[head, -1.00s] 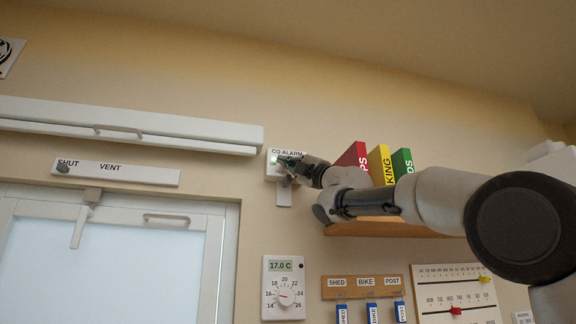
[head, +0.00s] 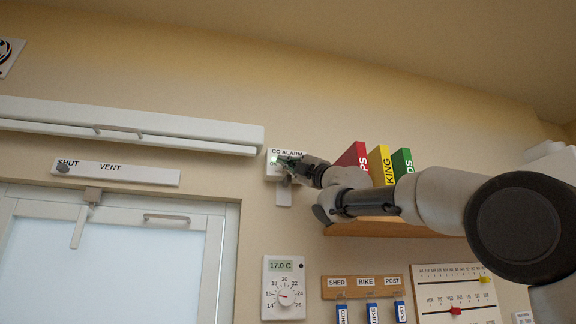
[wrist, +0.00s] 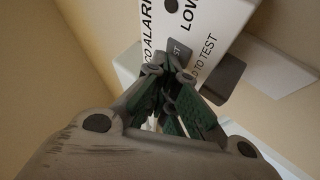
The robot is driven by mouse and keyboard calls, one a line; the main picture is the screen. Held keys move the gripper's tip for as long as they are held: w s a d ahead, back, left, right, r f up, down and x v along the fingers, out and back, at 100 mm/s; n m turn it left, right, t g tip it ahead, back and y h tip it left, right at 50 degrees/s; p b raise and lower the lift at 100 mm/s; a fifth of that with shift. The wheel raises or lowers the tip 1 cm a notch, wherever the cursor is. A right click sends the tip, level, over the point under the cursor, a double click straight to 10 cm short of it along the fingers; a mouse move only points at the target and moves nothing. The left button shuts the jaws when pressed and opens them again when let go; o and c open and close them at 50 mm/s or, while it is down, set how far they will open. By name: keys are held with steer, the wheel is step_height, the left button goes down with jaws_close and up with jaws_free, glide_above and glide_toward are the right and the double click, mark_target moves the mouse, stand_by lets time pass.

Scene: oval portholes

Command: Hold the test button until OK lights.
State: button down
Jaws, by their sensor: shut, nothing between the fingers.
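The CO alarm (head: 287,153) is a small white box on the wall, right of the window. In the wrist view the alarm's white face (wrist: 211,27) fills the top, with words about holding to test. The grey test button (wrist: 179,50) is partly hidden behind my fingertips. My gripper (head: 283,164) is shut and empty, its green-sided fingers (wrist: 164,62) at the button. I cannot tell whether they press it or only touch it.
A shelf (head: 390,228) with red, yellow and green binders stands just right of the alarm, behind my arm. A thermostat (head: 284,287) and key rack (head: 362,287) are below. A window vent slider (head: 115,172) is at left.

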steer(key=shift+s+d, duration=0.25)
steer(key=shift+s, duration=0.5)
steer(key=s, duration=0.2)
steer(key=s+d, duration=0.1)
steer(key=s, duration=0.2)
steer(key=shift+d, duration=0.2)
steer(key=shift+w, duration=0.1)
stand_by(0.4)
